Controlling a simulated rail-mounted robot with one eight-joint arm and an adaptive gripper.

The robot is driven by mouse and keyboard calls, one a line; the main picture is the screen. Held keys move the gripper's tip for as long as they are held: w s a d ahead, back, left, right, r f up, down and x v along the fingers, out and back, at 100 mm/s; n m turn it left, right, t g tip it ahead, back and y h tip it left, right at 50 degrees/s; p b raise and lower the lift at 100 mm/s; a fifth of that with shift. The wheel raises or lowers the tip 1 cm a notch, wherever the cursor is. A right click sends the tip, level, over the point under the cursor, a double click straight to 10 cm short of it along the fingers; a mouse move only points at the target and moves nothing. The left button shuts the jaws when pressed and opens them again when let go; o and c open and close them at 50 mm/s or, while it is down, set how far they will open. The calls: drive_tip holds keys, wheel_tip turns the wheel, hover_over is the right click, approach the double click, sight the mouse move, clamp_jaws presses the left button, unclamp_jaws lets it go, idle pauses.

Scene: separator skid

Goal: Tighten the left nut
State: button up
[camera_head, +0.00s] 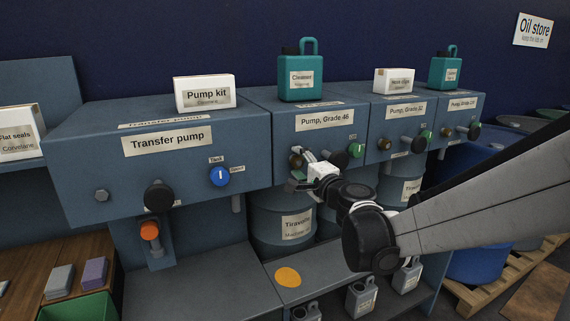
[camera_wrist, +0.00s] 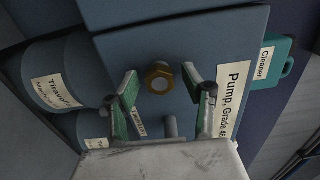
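A brass hex nut (camera_wrist: 160,78) with a pale centre sits on the front face of the Pump, Grade 46 cabinet. In the head view this nut (camera_head: 296,158) is at the left of that face, partly behind my gripper. My gripper (camera_head: 301,171) is in front of the face. In the wrist view my gripper (camera_wrist: 160,72) is open, with one green-padded finger to each side of the nut. Nothing is between the fingers' pads that I can see touching them. A grey hex fitting (camera_head: 102,195) is on the Transfer pump cabinet at far left.
Close to the gripper is a black knob (camera_head: 340,160) and a green button (camera_head: 356,151). Drums (camera_head: 283,222) stand below the cabinets. The Grade 32 cabinet (camera_head: 405,122) has another brass nut (camera_head: 385,144). A Cleaner jug (camera_head: 300,78) stands on top.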

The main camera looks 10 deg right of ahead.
drive_tip(key=v, duration=1.2)
idle(0.3)
drive_tip(key=s+a+f+n+g+y, duration=0.1)
drive_tip(key=s+a+f+n+g, duration=0.5)
drive_tip(key=s+a+n, duration=0.3)
drive_tip(key=s+d+f+n+g+h, duration=0.2)
drive_tip(key=s+d+f+n, duration=0.1)
drive_tip(key=s, duration=0.3)
drive_tip(key=s+d+f+n+g+h, duration=0.2)
drive_tip(key=s+d+n+h, duration=0.1)
drive_tip(key=s, duration=0.3)
drive_tip(key=shift+s+f+n+g, duration=0.3)
drive_tip(key=shift+s+f, duration=0.05)
drive_tip(key=shift+s, duration=0.05)
